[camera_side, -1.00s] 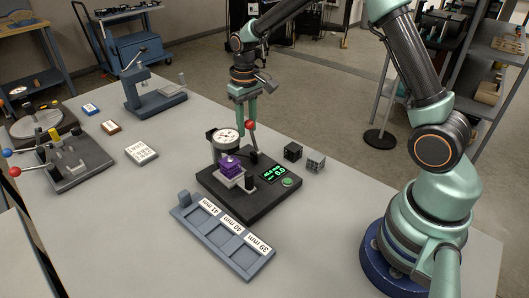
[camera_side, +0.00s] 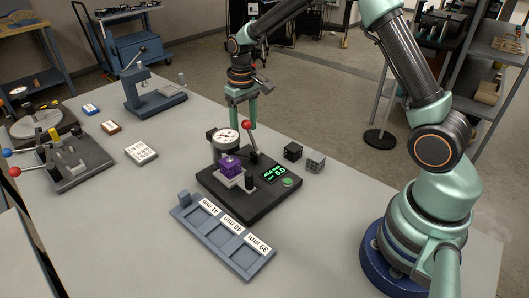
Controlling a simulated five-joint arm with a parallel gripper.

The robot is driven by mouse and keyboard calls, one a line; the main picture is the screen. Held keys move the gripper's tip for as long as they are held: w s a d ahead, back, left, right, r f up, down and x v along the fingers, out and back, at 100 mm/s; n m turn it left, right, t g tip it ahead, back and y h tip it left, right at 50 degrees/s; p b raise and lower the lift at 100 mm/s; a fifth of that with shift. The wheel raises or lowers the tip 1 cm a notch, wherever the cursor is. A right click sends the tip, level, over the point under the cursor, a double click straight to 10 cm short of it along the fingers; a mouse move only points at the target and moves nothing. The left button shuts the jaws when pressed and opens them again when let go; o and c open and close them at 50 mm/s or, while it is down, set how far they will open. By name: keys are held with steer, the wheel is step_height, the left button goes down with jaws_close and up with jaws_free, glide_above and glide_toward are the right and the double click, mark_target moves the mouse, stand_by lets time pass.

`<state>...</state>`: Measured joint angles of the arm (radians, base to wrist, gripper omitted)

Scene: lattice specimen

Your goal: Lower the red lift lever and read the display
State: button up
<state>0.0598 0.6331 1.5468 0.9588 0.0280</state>
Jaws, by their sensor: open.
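The red lift lever (camera_side: 246,126) has a red ball on a dark rod that stands up behind the gauge. The round white dial (camera_side: 226,136) faces up, and a purple lattice specimen (camera_side: 231,165) sits on the small light stage below it. The display (camera_side: 275,173) is lit with green characters; its large figure looks like 0.0, and the small text is hard to read. My gripper (camera_side: 241,115) points down, open, with its fingers at the red ball. The right finger is close beside the ball; I cannot tell whether it touches.
A blue-grey sorting tray (camera_side: 262,262) with labelled slots (41 mm, 40 mm, 39 mm) lies in front. Two small dark cubes, one black (camera_side: 293,151) and one grey lattice (camera_side: 316,162), stand right of the gauge base (camera_side: 258,206). Other bench devices stand at the left.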

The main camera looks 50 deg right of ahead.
steer(key=shift+r, duration=2.8)
stand_by(1.0)
